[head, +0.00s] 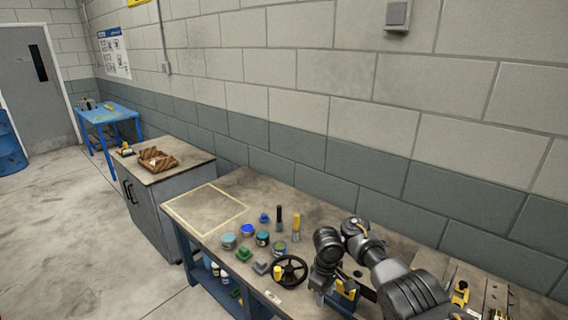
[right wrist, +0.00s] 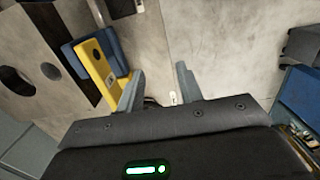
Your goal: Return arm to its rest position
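My right arm (head: 395,285) reaches in from the lower right in the head view, over the near right part of the workbench (head: 225,185). My right gripper (right wrist: 160,72) shows in the right wrist view with its two grey fingers apart and nothing between them. In the head view its wrist hangs above the bench, and its fingertips are hard to make out. A yellow and blue block (right wrist: 95,65) lies just left of the fingers in the right wrist view. It also shows under the arm in the head view (head: 343,300). My left gripper is not in view.
A yellow-outlined area (head: 208,208) on the bench is clear. A grey cabinet (head: 172,215) and a blue table (head: 106,115) stand beyond. A block wall runs behind.

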